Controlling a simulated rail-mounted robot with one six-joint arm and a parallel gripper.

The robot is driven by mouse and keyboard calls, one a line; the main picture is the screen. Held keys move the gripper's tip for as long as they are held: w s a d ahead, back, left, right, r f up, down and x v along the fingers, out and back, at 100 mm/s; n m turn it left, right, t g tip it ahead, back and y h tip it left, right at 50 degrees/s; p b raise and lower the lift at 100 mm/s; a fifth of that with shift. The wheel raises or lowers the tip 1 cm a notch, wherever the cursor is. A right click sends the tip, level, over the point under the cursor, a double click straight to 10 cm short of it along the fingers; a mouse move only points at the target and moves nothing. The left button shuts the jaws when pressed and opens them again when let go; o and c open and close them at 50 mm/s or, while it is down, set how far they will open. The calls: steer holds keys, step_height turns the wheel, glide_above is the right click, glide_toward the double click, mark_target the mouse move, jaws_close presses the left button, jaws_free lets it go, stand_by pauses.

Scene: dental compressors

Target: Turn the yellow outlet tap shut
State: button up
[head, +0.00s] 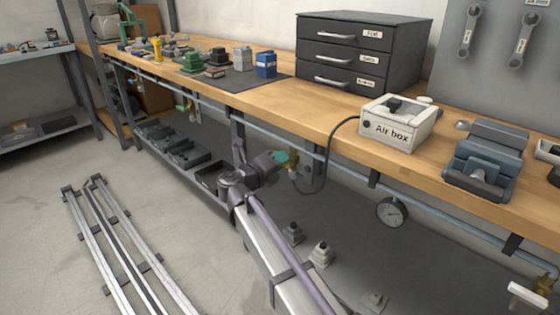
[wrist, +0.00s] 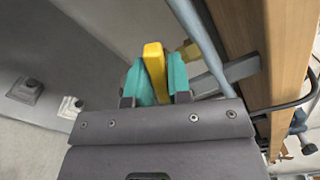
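The yellow outlet tap (wrist: 154,62) shows its handle between the two teal fingers of my gripper (wrist: 160,82) in the wrist view. The fingers lie close along both sides of the handle and look shut on it. A brass-coloured fitting (wrist: 189,50) shows just beyond the right finger. In the head view my gripper (head: 286,159) is below the bench's front edge, at the pipe. There the fingers and wrist mostly hide the tap, and only a little brass fitting shows beside them.
A blue-grey pipe (head: 335,171) runs under the wooden bench edge (head: 290,112). A black hose loops down from the Air box (head: 398,123) close to my gripper. A pressure gauge (head: 391,212) hangs to the right. Another brass valve with a white handle (head: 528,297) is at lower right.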

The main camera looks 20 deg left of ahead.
steer(key=o, duration=0.4)
steer(key=shift+c, duration=0.2)
steer(key=v, duration=1)
steer(key=shift+s+a, duration=0.2)
steer(key=shift+s, duration=0.15)
